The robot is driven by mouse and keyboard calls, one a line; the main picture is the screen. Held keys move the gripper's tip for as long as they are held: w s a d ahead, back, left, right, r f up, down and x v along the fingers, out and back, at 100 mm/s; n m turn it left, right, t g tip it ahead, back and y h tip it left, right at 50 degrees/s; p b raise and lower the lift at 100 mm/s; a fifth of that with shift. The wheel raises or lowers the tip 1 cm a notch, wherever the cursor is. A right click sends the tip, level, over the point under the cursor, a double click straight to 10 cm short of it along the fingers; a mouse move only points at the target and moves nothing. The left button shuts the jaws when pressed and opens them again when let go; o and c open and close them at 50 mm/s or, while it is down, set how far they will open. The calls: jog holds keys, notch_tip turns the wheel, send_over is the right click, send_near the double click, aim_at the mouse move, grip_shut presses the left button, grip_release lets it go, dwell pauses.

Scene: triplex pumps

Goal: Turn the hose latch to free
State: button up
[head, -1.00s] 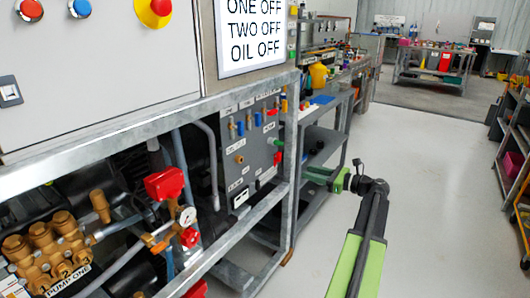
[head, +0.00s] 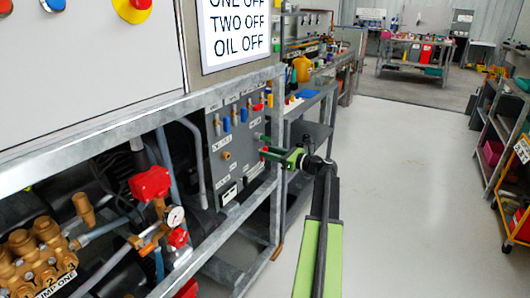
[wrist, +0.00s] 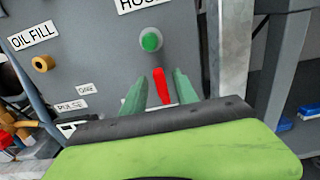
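A grey panel (head: 230,150) with labels stands inside the metal frame. In the wrist view a red lever (wrist: 161,87) shows on it below a green round fitting (wrist: 151,41); which of these is the hose latch I cannot tell for certain, since the label above (wrist: 138,4) is cut off. My gripper (wrist: 160,92) is open, its two green fingers on either side of the red lever, with gaps visible on both sides. In the head view my gripper (head: 272,150) is at the right edge of the panel, and the lever is small and partly hidden there.
The galvanised frame rail (head: 140,125) and its upright bound the panel. A red-handled valve with a gauge (head: 175,216) and brass pump parts (head: 35,250) sit at lower left.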

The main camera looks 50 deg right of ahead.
jog(key=shift+x, duration=0.95)
grip_shut()
